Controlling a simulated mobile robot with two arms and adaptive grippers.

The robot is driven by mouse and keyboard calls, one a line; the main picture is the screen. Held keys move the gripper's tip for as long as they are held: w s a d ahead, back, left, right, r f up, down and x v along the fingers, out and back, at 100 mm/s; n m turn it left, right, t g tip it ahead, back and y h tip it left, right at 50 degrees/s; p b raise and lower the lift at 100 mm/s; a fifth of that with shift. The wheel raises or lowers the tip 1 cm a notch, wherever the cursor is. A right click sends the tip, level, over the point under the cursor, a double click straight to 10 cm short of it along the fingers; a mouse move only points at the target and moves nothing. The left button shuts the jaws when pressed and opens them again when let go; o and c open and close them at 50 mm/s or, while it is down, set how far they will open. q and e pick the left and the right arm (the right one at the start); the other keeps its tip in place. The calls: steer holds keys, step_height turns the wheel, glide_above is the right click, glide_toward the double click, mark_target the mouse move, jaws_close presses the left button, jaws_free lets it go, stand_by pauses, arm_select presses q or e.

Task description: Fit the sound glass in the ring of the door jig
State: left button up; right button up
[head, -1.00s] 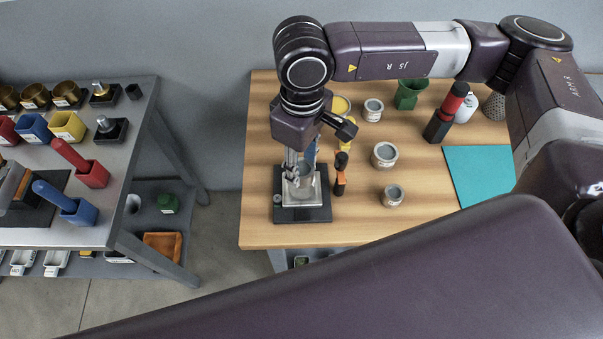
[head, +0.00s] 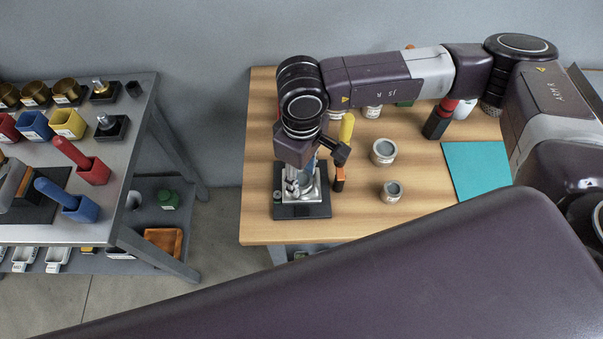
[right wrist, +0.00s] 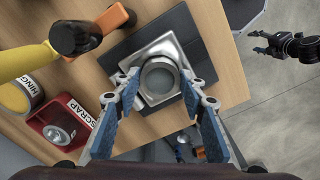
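The door jig is a silver block with a round ring on a black base (head: 318,211), at the front left of the wooden table. In the right wrist view the silver block (right wrist: 139,63) holds a ring with a grey, glassy disc (right wrist: 160,77) inside it. I cannot tell whether this is the sound glass or how it is seated. My right gripper (right wrist: 161,84) is open above the jig, its blue-padded fingers apart on both sides of the ring. My left gripper (right wrist: 258,42) is off to the right in that view, its small fingertips apart and empty.
A red scrap box (right wrist: 57,125) holds a round clear piece. An orange-and-black tool (right wrist: 100,25) stands close beside the jig, with a yellow-handled thing (right wrist: 25,62) nearby.

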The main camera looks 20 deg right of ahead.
mark_target(301, 179)
steer(key=o, duration=0.3)
steer(key=shift+o, duration=0.2)
steer(key=shift+r, duration=0.1)
steer(key=shift+r+p, duration=0.2)
steer(key=shift+p, duration=0.15)
steer(key=shift+w+r, duration=0.1)
steer(key=shift+r, duration=0.25)
step_height(301, 179, up, 11)
steer(key=b, duration=0.2)
